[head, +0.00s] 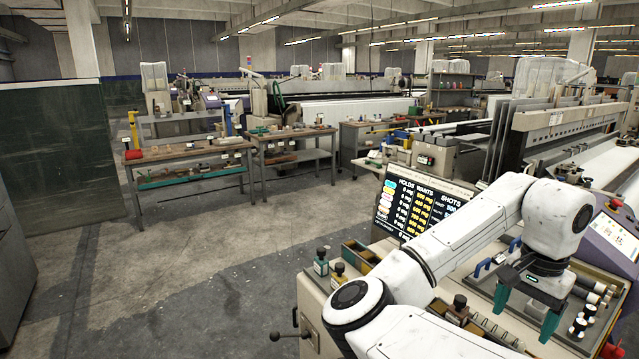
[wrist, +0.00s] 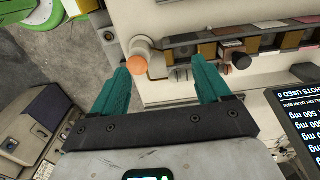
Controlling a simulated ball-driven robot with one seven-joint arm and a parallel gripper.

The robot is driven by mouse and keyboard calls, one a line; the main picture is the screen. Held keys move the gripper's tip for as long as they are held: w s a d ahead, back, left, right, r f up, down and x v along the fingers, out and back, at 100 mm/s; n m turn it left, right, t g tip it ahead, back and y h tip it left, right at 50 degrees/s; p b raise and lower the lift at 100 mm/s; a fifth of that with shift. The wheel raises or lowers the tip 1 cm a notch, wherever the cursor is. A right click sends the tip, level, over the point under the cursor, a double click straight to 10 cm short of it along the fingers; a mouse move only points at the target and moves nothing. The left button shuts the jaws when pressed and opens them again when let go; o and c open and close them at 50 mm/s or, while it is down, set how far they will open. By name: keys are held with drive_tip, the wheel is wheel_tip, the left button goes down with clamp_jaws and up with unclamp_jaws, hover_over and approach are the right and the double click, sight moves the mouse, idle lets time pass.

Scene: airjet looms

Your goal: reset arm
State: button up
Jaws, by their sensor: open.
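My gripper (head: 525,318) hangs from my white arm at the lower right of the head view, with its teal fingers pointing down over a cream bench. The fingers are apart with nothing held between them. In the wrist view my gripper (wrist: 162,64) also shows open, its two teal fingers spread. A pale fitting with an orange end (wrist: 138,64) appears between the fingers in that view, close to the left one. I cannot tell how far below the fingertips it is. My arm is bent, its elbow low at the front.
A black display board (head: 413,209) stands behind my arm. Dark-capped bottles (head: 321,263) stand on the bench's left corner. A tray of white cylinders (head: 590,293) lies right of my gripper. Wooden worktables (head: 190,154) stand farther back. Concrete floor (head: 200,260) is clear on the left.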

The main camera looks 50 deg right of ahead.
drive_tip(key=w+f+n+t+h, duration=0.1)
drive_tip(key=w+f+n+h, duration=0.2)
drive_tip(key=w+n+h, duration=0.85)
drive_tip(key=w+a+f+n+t+y, duration=0.25)
drive_tip(key=w+a+f, duration=0.25)
drive_tip(key=a, duration=0.3)
drive_tip(key=w+a+f+n+t+y, duration=0.25)
drive_tip(key=w+a+f+y, duration=0.2)
drive_tip(key=a, duration=0.25)
drive_tip(key=s+a+f+n+y, duration=0.1)
drive_tip(key=a+f+n+y, duration=0.15)
drive_tip(key=a, duration=0.35)
drive_tip(key=s+a+f+n+g+y, duration=0.1)
drive_tip(key=a+f, duration=0.2)
drive_tip(key=a, duration=0.3)
drive_tip(key=s+a+f+n+y, duration=0.1)
drive_tip(key=s+a+f+n, duration=0.15)
drive_tip(key=a, duration=0.35)
drive_tip(key=s+d+f+m+g, duration=0.1)
drive_tip(key=s+f+g, duration=0.3)
drive_tip(key=s, duration=0.5)
wheel_tip(320, 180, down, 2)
drive_tip(key=shift+d+f, duration=0.15)
drive_tip(key=shift+d, duration=0.45)
drive_tip(key=shift+m, duration=0.25)
